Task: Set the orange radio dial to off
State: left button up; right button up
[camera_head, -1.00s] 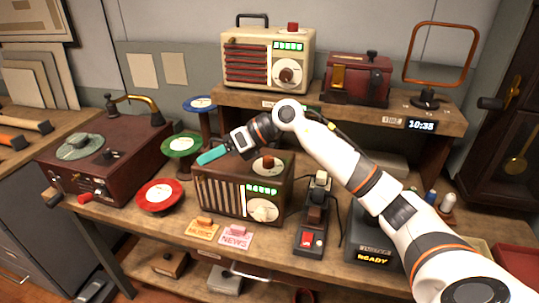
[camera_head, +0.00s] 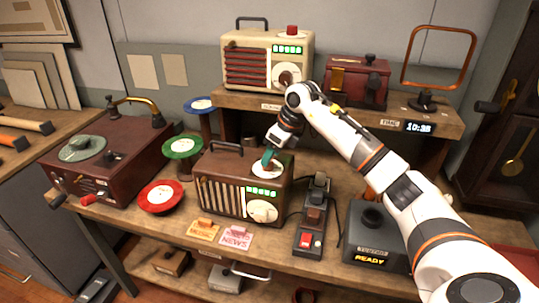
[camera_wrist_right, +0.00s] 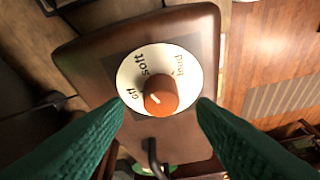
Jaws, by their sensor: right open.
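The orange radio dial (camera_wrist_right: 160,97) sits on a round white plate (camera_wrist_right: 185,65) marked off, soft and loud. A short pale mark on the knob lies on its left side, toward the off lettering; its exact direction is hard to tell. The plate is on top of the brown radio (camera_head: 222,180), and the knob is mostly hidden behind my fingers in the head view. My right gripper (camera_head: 267,157) is open just above the dial, pointing down. In the wrist view its teal fingers (camera_wrist_right: 160,112) flank the knob without visibly touching it. My left gripper is not in view.
A cream radio (camera_head: 268,60) with a red top knob and a dark red box (camera_head: 357,80) stand on the shelf behind. The brown radio's handle (camera_wrist_right: 157,158) is near the dial. A switch box (camera_head: 310,235) and a Ready unit (camera_head: 372,235) stand right.

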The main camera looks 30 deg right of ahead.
jog(key=shift+x, duration=1.25)
jog(key=c, duration=1)
